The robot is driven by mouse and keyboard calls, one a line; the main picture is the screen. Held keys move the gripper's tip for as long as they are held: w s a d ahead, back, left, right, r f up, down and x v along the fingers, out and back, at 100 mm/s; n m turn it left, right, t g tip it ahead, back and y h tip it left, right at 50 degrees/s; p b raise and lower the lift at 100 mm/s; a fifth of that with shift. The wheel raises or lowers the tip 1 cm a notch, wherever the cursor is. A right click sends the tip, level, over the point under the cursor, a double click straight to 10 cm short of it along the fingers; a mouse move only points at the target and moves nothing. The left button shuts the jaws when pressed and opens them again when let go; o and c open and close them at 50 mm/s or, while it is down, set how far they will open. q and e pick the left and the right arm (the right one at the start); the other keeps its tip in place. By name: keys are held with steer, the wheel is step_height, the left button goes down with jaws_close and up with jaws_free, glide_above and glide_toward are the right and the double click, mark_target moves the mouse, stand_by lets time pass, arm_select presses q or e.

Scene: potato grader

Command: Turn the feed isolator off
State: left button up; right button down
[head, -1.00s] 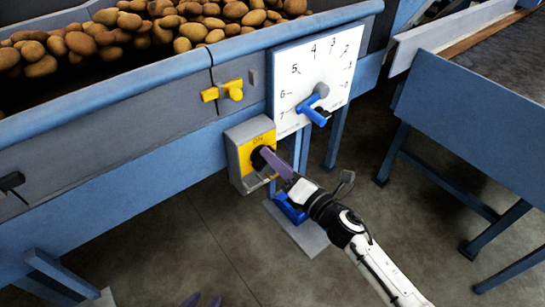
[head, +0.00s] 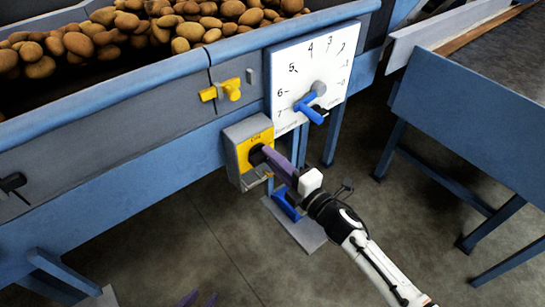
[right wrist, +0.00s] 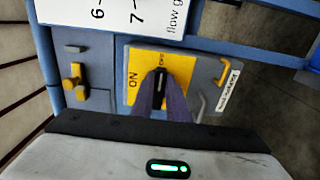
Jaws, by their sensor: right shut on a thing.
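The feed isolator (head: 235,150) is a grey box with a yellow face, mounted on the grader's blue side below the dial; it also shows in the right wrist view (right wrist: 132,70). Its black rotary handle (head: 256,156) sits in the middle of the yellow plate. My right gripper (head: 266,154) is shut on the handle, its purple fingers reaching in from the lower right. In the right wrist view the fingers (right wrist: 160,88) close around the handle, with "ON" printed on the plate beside it. My left gripper (head: 198,299) only just shows at the bottom edge; its jaws are mostly cut off.
A white numbered dial (head: 313,75) with a blue lever (head: 309,107) is above right of the isolator. A yellow latch (head: 221,91) is above left. Potatoes (head: 150,25) fill the trough. A blue pedal (head: 286,206) stands below. A blue table (head: 470,120) is at right.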

steer(key=shift+f, duration=0.1)
stand_by(0.3)
steer(key=c, duration=1.7)
jaws_free()
steer(key=shift+s, duration=0.1)
steer(key=v, duration=1)
steer(key=shift+s, duration=0.1)
